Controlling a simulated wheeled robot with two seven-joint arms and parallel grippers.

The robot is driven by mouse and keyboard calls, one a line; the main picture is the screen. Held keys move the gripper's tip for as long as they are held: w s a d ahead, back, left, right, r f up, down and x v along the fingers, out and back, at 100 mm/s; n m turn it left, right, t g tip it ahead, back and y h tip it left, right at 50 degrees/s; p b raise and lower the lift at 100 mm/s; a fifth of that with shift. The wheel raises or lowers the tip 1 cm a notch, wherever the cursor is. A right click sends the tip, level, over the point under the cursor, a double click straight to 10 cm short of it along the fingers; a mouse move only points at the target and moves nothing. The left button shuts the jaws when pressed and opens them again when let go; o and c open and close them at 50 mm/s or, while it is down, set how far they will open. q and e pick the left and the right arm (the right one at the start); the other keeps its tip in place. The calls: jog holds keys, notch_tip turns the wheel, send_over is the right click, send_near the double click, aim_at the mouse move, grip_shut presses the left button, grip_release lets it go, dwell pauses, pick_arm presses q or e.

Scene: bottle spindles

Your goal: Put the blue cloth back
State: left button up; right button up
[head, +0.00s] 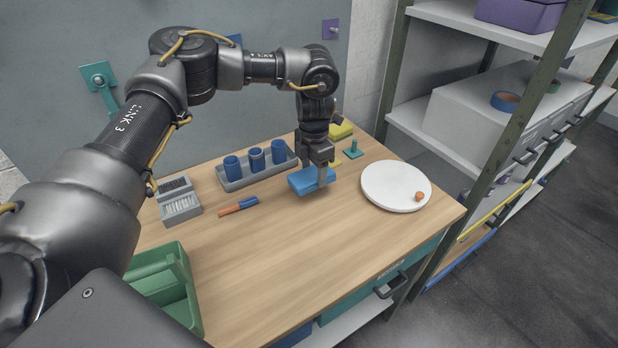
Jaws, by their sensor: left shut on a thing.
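The blue cloth (306,182) is a flat, folded-looking pad over the middle of the wooden table. My left gripper (326,180) points down at its right part and is shut on it. I cannot tell whether the cloth touches the table top or hangs just above it. My fingers hide part of its right side. My right gripper is not in view.
A grey tray (233,185) with three blue cups stands behind left. A round white plate (379,186) with a small orange thing lies right. A marker (238,207), a grey box (181,210) and a green crate (190,318) are left. The front middle of the table (280,265) is clear.

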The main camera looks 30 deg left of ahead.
aim_at(308, 172)
pick_arm(q)
jog(key=shift+w+a+f, duration=0.1)
jog(key=shift+a+f, duration=0.15)
jog(key=shift+f, duration=0.1)
jog(key=shift+a, duration=0.15)
jog(key=f+p, duration=0.1)
jog(key=f, duration=0.2)
jog(key=shift+a+p, duration=0.3)
jog(key=shift+p, duration=0.05)
jog(key=shift+f, duration=0.5)
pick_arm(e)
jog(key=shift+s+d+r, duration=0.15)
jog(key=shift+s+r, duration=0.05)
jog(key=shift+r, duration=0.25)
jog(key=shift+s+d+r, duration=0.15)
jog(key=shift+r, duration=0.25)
pick_arm(q)
jog(key=o, duration=0.9)
jog(key=shift+f, duration=0.1)
jog(key=shift+o, duration=0.2)
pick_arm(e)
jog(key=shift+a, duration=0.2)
